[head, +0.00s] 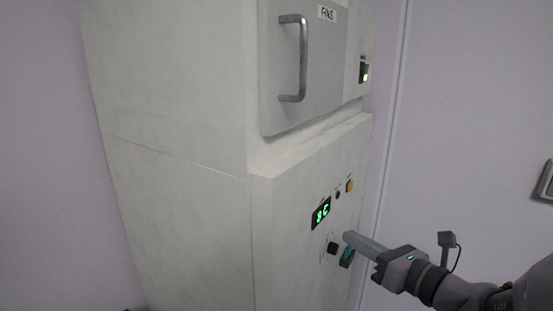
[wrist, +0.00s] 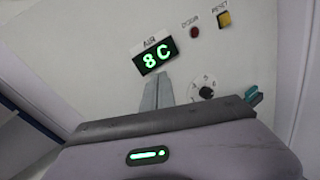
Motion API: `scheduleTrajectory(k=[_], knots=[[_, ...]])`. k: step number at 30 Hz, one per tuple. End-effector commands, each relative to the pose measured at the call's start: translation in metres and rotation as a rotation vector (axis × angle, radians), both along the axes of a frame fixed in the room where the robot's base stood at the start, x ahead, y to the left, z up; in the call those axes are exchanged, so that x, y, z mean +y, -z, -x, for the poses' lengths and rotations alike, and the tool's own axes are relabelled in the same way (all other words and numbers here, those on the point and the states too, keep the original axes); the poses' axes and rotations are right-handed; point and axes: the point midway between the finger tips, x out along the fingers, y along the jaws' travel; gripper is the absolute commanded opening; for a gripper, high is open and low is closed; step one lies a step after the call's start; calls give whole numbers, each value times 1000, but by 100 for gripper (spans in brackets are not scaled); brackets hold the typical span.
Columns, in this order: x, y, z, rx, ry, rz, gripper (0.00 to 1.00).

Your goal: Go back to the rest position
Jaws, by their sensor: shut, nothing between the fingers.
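My gripper (head: 349,237) is shut and empty, its fingers pointing at the lower front panel of the tall white machine (head: 185,170). The fingers also show in the wrist view (wrist: 157,95), just below the green-lit display (wrist: 155,56), which reads "8C". In the head view the fingertips are close to a black knob (head: 332,248) and a teal switch (head: 346,257). In the wrist view the knob (wrist: 206,93) and the teal switch (wrist: 252,95) are to the right of the fingers. I cannot tell whether the fingertips touch the panel.
A yellow button (head: 350,186) marked RESET in the wrist view and a small red button (head: 337,195) are above the gripper. Higher up is a door with a metal handle (head: 298,60) and a lit switch (head: 364,73). Bare wall (head: 460,120) is to the right.

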Motion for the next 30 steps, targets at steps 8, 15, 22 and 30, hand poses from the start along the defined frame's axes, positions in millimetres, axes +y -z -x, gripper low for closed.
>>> scheduleTrajectory(k=[8, 15, 22, 30], knots=[[127, 49, 132, -172, -580, 779, 0], [85, 113, 248, -660, -1186, 1918, 0], [65, 109, 252, -757, -1272, 2139, 0], [65, 109, 252, -753, -1269, 2132, 0]])
